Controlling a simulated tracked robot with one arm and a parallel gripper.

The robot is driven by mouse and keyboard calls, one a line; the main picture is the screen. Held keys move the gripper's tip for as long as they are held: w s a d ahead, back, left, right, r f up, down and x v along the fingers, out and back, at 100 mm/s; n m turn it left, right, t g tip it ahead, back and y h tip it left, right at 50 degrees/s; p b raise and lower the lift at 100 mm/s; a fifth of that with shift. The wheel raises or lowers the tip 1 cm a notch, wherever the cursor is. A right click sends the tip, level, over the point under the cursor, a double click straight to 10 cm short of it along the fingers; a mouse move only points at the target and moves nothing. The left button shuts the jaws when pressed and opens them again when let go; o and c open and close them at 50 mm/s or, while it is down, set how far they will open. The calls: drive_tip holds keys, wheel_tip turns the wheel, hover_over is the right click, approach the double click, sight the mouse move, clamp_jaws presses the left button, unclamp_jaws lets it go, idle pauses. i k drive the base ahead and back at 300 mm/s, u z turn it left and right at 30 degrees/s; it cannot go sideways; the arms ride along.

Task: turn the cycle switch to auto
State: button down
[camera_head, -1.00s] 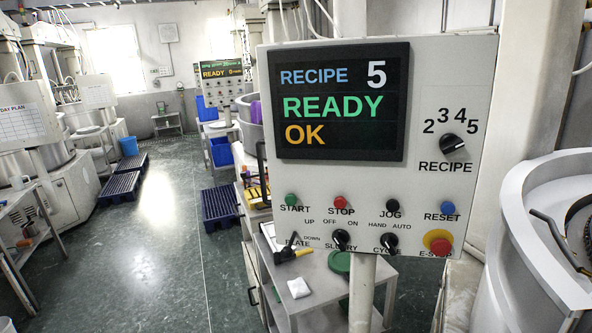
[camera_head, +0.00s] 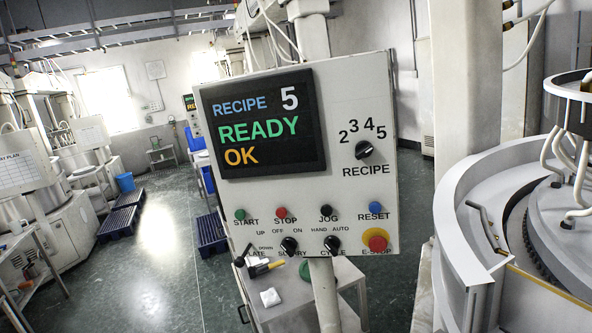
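The control panel (camera_head: 360,95) stands on a post in the middle of the view, tilted in the picture. Its cycle switch (camera_head: 330,243) is a small black knob at the lower right of centre, above the word CYCLE and below HAND and AUTO. Which of the two its pointer faces is too small to tell. The panel's display (camera_head: 262,125) reads RECIPE 5, READY, OK. My gripper is not visible in this view, and nothing touches the panel.
Beside the cycle switch are the slurry switch (camera_head: 289,245) and the red emergency stop (camera_head: 376,241) on yellow. Above are the jog button (camera_head: 326,211) and recipe knob (camera_head: 364,149). A lapping machine (camera_head: 490,225) stands close at right. A small table (camera_head: 305,296) is below; open floor lies left.

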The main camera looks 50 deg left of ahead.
sight(332, 243)
drive_tip(key=z, duration=1.5)
drive_tip(key=k, duration=1.7)
drive_tip(key=u, duration=2.25)
drive_tip(key=i, duration=1.05)
